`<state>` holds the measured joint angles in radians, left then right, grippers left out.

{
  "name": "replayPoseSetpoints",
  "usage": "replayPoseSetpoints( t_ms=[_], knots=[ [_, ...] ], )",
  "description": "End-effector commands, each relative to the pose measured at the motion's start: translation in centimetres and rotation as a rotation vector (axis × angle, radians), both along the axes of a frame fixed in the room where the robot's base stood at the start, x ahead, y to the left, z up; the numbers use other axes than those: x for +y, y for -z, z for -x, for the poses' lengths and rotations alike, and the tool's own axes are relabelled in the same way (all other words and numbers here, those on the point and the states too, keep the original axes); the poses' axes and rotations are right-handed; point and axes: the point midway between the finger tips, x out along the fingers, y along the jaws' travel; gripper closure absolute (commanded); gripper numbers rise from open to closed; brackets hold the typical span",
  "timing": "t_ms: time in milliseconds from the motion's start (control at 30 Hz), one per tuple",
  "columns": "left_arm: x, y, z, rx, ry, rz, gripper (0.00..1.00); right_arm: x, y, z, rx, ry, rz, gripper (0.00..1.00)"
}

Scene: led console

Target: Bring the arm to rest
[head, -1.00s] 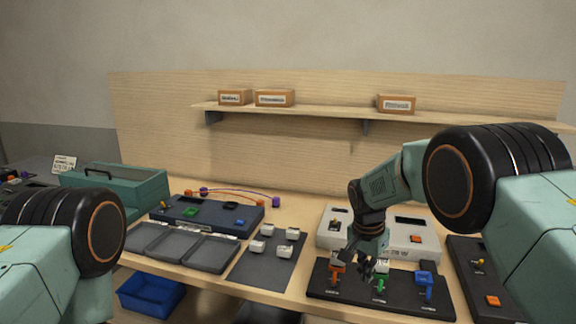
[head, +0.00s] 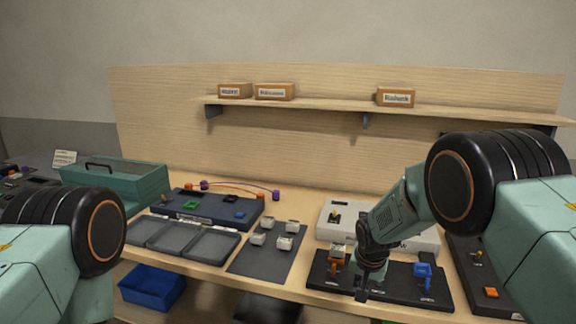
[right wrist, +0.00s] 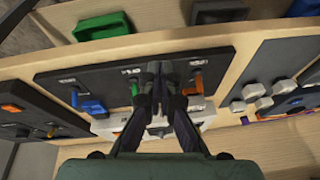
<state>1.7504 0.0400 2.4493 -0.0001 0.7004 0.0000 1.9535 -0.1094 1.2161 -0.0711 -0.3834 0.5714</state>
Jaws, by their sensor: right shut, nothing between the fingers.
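My right gripper (head: 362,294) points down at the front of the black lever panel (head: 396,294) in the head view. In the right wrist view its fingers (right wrist: 158,72) are together with nothing between them. They lie in front of the panel, between an orange lever (right wrist: 193,87) and a green lever (right wrist: 134,88). I cannot tell whether they touch it. A blue lever (head: 424,276) stands at the panel's right. The green lever is hidden behind my gripper in the head view. My left gripper is out of view; only part of that arm shows.
A white console (head: 333,234) stands behind the panel, partly hidden by my right arm. Another dark panel (head: 470,272) lies to the right. A grey mat with white blocks (head: 284,242), grey trays (head: 213,244) and a teal toolbox (head: 125,188) are to the left. A shelf (head: 330,111) runs above.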

Motion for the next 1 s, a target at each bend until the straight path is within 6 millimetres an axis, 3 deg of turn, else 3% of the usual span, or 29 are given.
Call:
replayPoseSetpoints(
  t_ms=[33,100,400,700,1000],
  knots=[
    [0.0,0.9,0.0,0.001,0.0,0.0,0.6,-0.3,2.6,1.6,0.004,-0.036,0.006,1.0],
    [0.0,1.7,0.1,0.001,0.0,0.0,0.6,-0.7,5.5,3.6,-0.005,-0.089,0.015,1.0],
    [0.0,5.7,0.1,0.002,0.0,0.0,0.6,-2.2,15.8,13.8,-0.004,-0.252,0.053,1.0],
    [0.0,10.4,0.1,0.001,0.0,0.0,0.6,-3.5,23.4,25.9,0.055,-0.355,0.078,1.0],
    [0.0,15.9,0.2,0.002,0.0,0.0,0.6,-4.4,28.7,39.2,0.191,-0.391,0.068,1.0]
  ],
)
